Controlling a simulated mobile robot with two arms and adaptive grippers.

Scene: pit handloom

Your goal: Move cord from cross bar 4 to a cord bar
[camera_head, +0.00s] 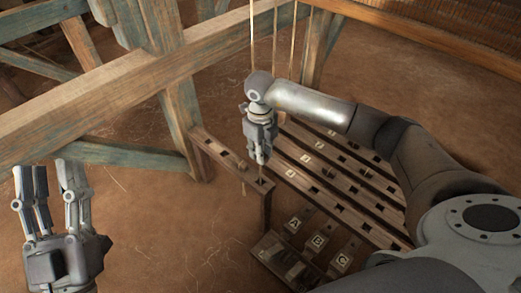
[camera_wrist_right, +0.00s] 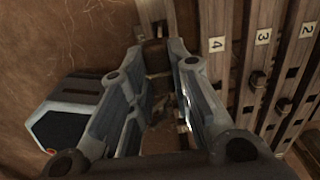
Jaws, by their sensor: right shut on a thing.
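My right gripper (camera_head: 262,160) is over the near end of a slotted wooden bar (camera_head: 208,143), close above a dark square hole. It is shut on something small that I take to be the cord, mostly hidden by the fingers. In the right wrist view its fingers (camera_wrist_right: 163,48) close around a dark brown piece. Cross bar 4 (camera_wrist_right: 212,18), with its "4" label, lies just right of the fingers there. A thin cord (camera_head: 252,30) hangs above the right gripper in the head view. My left gripper (camera_head: 48,195) is open and empty at the left, over bare floor.
Cross bars with labels "3" (camera_wrist_right: 263,37) and "2" (camera_wrist_right: 307,30) run parallel beyond cross bar 4. Treadles marked A (camera_head: 293,223), B (camera_head: 317,240) and C (camera_head: 342,260) lie at the front. A thick loom beam (camera_head: 110,85) crosses the upper left. The floor at lower left is clear.

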